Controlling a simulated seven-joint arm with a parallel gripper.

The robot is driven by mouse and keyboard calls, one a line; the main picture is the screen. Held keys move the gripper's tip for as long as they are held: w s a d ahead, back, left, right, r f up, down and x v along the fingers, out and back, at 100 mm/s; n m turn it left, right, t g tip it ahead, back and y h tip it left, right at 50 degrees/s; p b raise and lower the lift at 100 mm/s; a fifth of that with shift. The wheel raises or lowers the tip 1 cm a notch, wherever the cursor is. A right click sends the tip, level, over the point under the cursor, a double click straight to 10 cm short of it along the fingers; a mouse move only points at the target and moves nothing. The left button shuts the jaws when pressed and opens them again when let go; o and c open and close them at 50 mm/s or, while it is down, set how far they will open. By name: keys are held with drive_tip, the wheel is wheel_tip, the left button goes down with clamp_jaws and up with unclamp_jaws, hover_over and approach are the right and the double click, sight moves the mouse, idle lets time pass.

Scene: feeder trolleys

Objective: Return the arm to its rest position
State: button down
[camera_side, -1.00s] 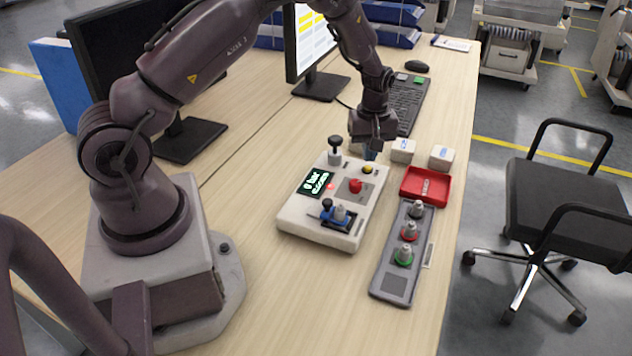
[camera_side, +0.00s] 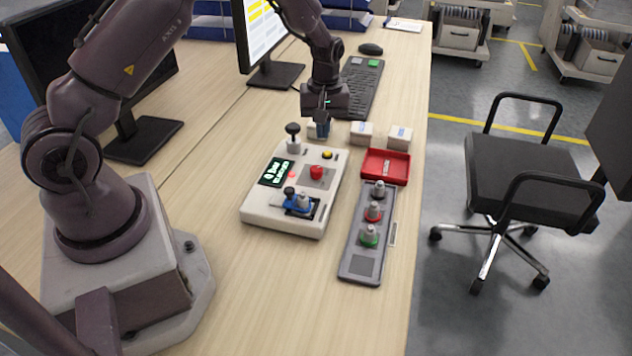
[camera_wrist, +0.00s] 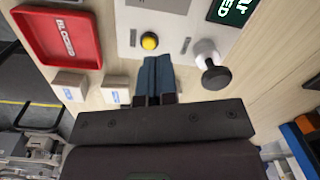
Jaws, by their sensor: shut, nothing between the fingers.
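My gripper (camera_side: 322,130) hangs over the wooden table, just beyond the far edge of the white control box (camera_side: 262,217). Its blue fingers point down and are together, with nothing between them. In the wrist view the closed fingers (camera_wrist: 155,78) show beside the yellow button (camera_wrist: 149,41) and the black-knobbed lever (camera_wrist: 213,72). They appear apart from both. My arm reaches from its base at the left of the side view, bent down at the wrist.
A red tray (camera_side: 386,177) and a grey rack (camera_side: 361,266) with several fittings lie right of the box. Monitors and a keyboard (camera_side: 361,88) stand behind.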

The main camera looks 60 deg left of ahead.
drive_tip(key=s+d+r+m+t, duration=0.3)
drive_tip(key=s+d+r+m, duration=0.3)
drive_tip(key=s+r, duration=0.5)
drive_tip(key=s+d+r+m+t, duration=0.3)
drive_tip(key=s+d+r+m, duration=0.4)
drive_tip(key=s+r, duration=0.5)
wheel_tip(320, 180, up, 2)
drive_tip(key=shift+d+r, duration=0.1)
drive_tip(key=shift+d, duration=0.1)
idle(0.7)
